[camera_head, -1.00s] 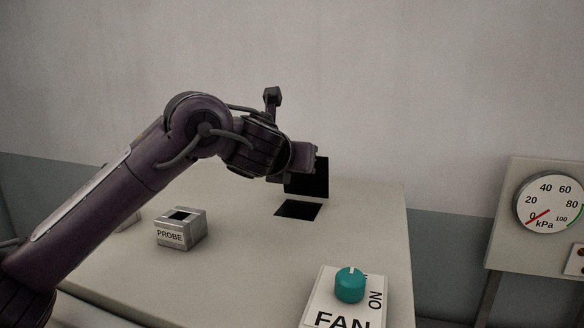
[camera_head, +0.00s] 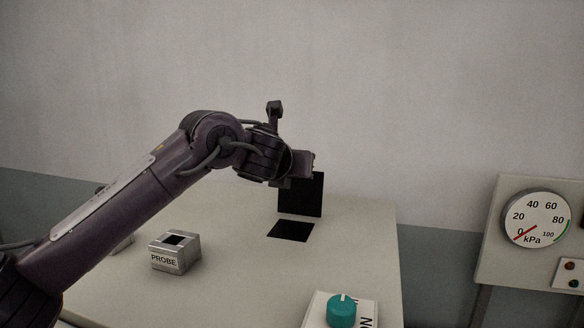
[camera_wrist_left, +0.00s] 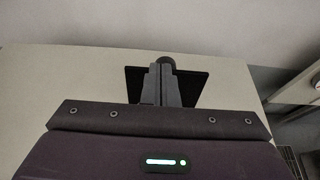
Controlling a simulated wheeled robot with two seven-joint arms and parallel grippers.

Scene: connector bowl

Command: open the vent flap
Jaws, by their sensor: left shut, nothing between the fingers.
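The vent flap (camera_head: 312,198) is a black square panel standing upright at the back of a dark square opening (camera_head: 290,231) in the pale bench top. My left gripper (camera_head: 303,163) is at the flap's upper left edge and covers that corner; whether it touches the flap I cannot tell. In the left wrist view its fingers (camera_wrist_left: 166,82) are together and empty, with the black flap (camera_wrist_left: 194,88) showing on both sides of them. A dark rounded thing (camera_wrist_left: 165,62) shows at the fingertips. My right gripper is not in view.
A metal box marked PROBE (camera_head: 174,252) stands on the bench left of the opening. A kPa gauge panel (camera_head: 492,262) stands off the bench at right. The bench middle is clear.

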